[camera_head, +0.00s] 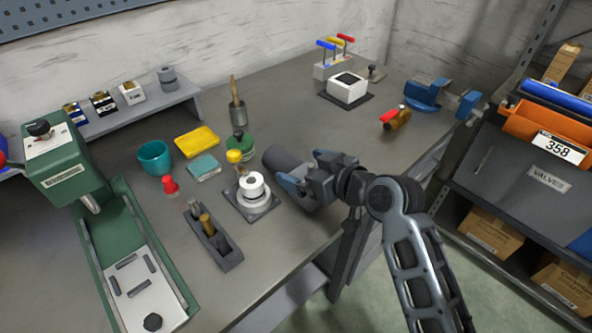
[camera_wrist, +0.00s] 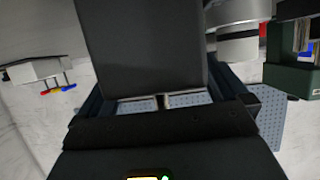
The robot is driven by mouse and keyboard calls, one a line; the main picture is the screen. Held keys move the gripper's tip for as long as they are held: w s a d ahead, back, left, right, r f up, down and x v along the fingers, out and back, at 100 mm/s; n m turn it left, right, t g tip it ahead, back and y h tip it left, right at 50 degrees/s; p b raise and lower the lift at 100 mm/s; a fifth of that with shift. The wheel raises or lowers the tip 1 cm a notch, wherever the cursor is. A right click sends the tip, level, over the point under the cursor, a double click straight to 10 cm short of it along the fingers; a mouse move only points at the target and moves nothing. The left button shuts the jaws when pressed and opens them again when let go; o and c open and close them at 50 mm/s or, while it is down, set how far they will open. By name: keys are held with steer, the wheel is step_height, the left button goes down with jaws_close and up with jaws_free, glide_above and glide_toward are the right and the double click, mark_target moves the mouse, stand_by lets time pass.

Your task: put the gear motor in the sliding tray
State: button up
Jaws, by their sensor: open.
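A dark grey cylinder (camera_head: 283,160), which looks like the gear motor, is near the table's front edge. My gripper (camera_head: 302,174) is open right at it. In the wrist view the dark grey body (camera_wrist: 140,45) fills the space between the spread fingers (camera_wrist: 163,97); a small pale shaft shows below it. I cannot tell whether the fingers touch it. The green machine (camera_head: 65,165) at the left has a long green bed with a light slotted plate (camera_head: 143,290), which may be the sliding tray.
A grey holder with brass pieces (camera_head: 228,252), a teal cup (camera_head: 154,157) and a yellow tray (camera_head: 197,142) lie further left.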

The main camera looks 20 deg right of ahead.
steer(key=shift+w+a+f, duration=0.1)
steer(key=shift+w+f, duration=0.1)
steer(key=shift+w, duration=0.2)
jaws_close()
steer(key=shift+r, duration=0.2)
stand_by(0.7)
